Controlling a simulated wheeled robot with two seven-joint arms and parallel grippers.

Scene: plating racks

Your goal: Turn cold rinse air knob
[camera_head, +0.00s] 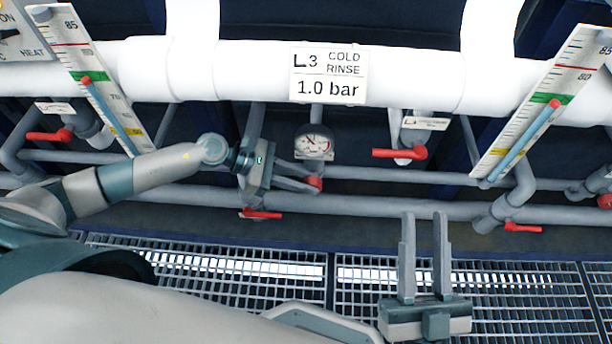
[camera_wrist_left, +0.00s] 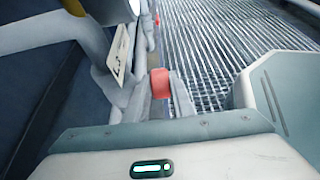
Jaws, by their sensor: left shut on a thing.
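The cold rinse air knob (camera_head: 314,184) is a small red knob below a round pressure gauge (camera_head: 314,141), under the label "L3 COLD RINSE 1.0 bar" (camera_head: 329,75). My left gripper (camera_head: 312,182) reaches in from the left with its fingers at the knob and is shut on it. In the left wrist view the red knob (camera_wrist_left: 160,83) sits between the fingertips; part of it is hidden by them. My right gripper (camera_head: 424,214) is open and empty, over the floor grating at the lower right, with its two fingers parallel and apart.
Red lever handles sit right of the gauge (camera_head: 400,153), below my left gripper (camera_head: 262,214) and at the far left (camera_head: 50,135). Thermometer scales flank the label on the left (camera_head: 82,75) and right (camera_head: 545,105). A thick white pipe (camera_head: 255,75) runs above. Floor grating (camera_head: 230,265) lies below.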

